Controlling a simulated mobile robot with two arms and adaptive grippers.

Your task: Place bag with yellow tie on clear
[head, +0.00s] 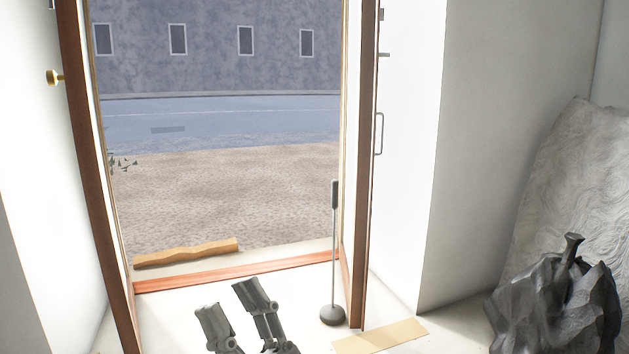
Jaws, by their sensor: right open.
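A dark, lumpy bag (556,312) with a knotted neck sits at the lower right, partly cut off by the frame edge. Its tie looks dark, and I see no yellow tie in view. I cannot make out anything that is plainly the "clear" spot. My right gripper (230,307) is at the bottom, left of centre, over the pale floor before the doorway. Its two fingers are apart with nothing between them. It is well to the left of the dark bag. My left gripper is not in view.
An open doorway with a reddish threshold (240,272) leads outside. A wavy wooden piece (187,252) lies by it. A thin stand with a round base (332,316) stands at the right jamb. A tan flat strip (380,336) lies on the floor. A large grey sheet (570,180) stands behind the bag.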

